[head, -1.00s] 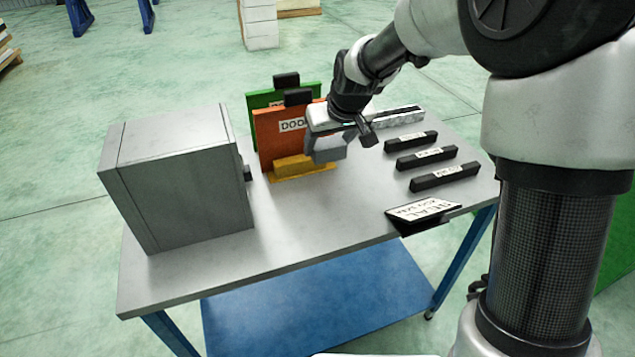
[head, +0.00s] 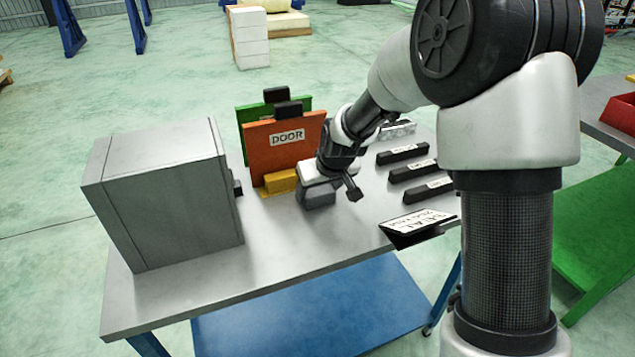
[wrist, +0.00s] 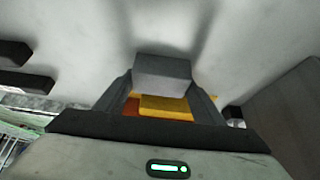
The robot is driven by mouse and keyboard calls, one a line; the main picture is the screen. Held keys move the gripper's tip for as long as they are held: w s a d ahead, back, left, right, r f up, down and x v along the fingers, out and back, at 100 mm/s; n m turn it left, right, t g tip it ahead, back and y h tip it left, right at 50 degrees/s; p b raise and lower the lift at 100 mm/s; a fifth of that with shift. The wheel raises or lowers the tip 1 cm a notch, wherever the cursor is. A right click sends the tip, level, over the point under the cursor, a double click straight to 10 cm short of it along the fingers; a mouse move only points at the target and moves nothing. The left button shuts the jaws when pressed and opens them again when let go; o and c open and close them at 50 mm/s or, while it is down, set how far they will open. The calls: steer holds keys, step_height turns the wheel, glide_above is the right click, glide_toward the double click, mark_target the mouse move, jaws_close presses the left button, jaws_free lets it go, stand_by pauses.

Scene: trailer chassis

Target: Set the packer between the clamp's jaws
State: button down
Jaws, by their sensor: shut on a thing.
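My gripper (head: 318,190) is shut on a grey block (wrist: 162,70), which appears to be the packer. The block sits between the dark fingertips in the wrist view, and its grey shape (head: 319,199) also shows low over the table in the head view. I cannot tell whether it touches the tabletop. An orange panel marked DOOR (head: 285,150) stands upright behind a yellow block (head: 280,182), just left of my gripper. The yellow block also shows between my fingers in the wrist view (wrist: 166,107). I cannot clearly identify the clamp or its jaws.
A large grey box (head: 165,195) stands on the table's left, with a black knob on its right side. A green panel (head: 244,113) stands behind the orange one. Several black labelled bars (head: 414,170) and a tented card (head: 418,225) lie at right. The front tabletop is clear.

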steer(key=shift+w+r, duration=0.15)
steer(key=shift+r, duration=0.05)
steer(key=shift+f, duration=0.15)
steer(key=shift+c, duration=2.4)
jaws_free()
